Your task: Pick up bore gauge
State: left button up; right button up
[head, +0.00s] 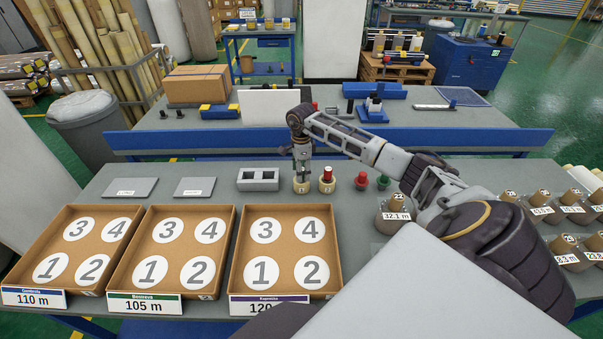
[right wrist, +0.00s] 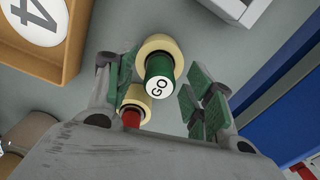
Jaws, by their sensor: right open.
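The bore gauge appears to be the green-handled plug marked GO (right wrist: 159,78), standing in a cream ring in the right wrist view. In the head view its cream base (head: 301,187) shows below my right gripper, which hides most of the handle. My right gripper (head: 302,168) points down over it, open. In the right wrist view the green finger pads (right wrist: 165,90) lie on either side of the green handle, with a visible gap on the right. A red-handled plug (head: 327,175) in a second cream ring stands close beside it. My left gripper is not in view.
Red (head: 361,181) and green (head: 383,182) pieces stand to the right. Three numbered trays, the nearest here (head: 334,262), line the front. A blue rail (head: 230,140) runs behind.

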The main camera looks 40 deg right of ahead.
jog(key=shift+c, duration=0.3)
grip_shut()
dwell(0.4)
